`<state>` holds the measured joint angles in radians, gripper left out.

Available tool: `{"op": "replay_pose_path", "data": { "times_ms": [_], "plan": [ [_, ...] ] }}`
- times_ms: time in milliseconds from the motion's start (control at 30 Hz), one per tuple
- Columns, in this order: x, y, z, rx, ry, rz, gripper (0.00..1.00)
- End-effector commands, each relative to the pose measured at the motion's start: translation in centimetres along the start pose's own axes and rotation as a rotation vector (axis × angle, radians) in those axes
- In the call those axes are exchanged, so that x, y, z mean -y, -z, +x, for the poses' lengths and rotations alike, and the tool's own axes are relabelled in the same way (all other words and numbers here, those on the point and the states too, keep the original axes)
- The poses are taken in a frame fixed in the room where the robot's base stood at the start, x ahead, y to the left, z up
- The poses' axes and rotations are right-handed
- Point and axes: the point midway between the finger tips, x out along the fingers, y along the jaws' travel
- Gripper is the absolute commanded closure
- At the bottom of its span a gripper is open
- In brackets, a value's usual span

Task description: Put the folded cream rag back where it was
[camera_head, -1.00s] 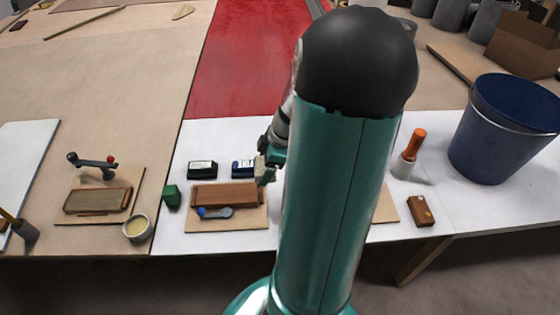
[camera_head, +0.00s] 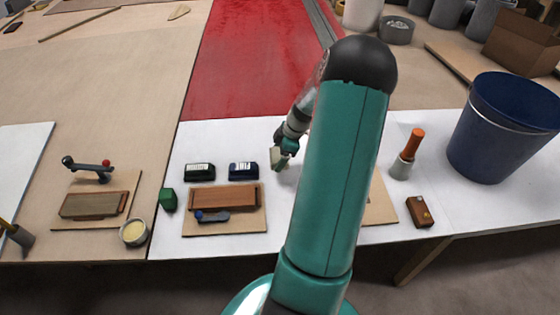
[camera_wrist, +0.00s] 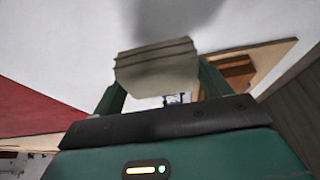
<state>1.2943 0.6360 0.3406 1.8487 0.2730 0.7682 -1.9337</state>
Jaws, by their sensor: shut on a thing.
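The folded cream rag (camera_wrist: 157,68) is held between the two green fingers of my gripper (camera_wrist: 160,90) in the wrist view. In the head view the rag (camera_head: 277,159) shows as a small pale block at the end of my gripper (camera_head: 284,153), above the white tabletop (camera_head: 225,137), right of two dark boxes. I cannot tell how high it is above the table. My arm hides part of the table to the right of the gripper.
Left of the gripper are a dark box (camera_head: 200,172), a blue box (camera_head: 243,171) and a brown block (camera_head: 224,197) on a wooden board (camera_head: 255,223). Right of my arm are an orange-handled tool (camera_head: 409,150), a small brown block (camera_head: 420,211) and a blue bucket (camera_head: 490,145). White table behind the gripper is clear.

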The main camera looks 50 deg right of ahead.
Motion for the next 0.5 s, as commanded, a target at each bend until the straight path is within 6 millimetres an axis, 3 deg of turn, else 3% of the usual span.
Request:
{"op": "replay_pose_path", "data": {
  "times_ms": [200,400,500],
  "plan": [
    [-1.3,-1.0,1.2,0.0,0.001,-0.001,0.45],
    [-1.3,-2.0,3.8,0.0,0.001,-0.001,0.45],
    [-1.3,-2.1,4.0,0.001,-0.001,-0.002,0.45]
  ]
}}
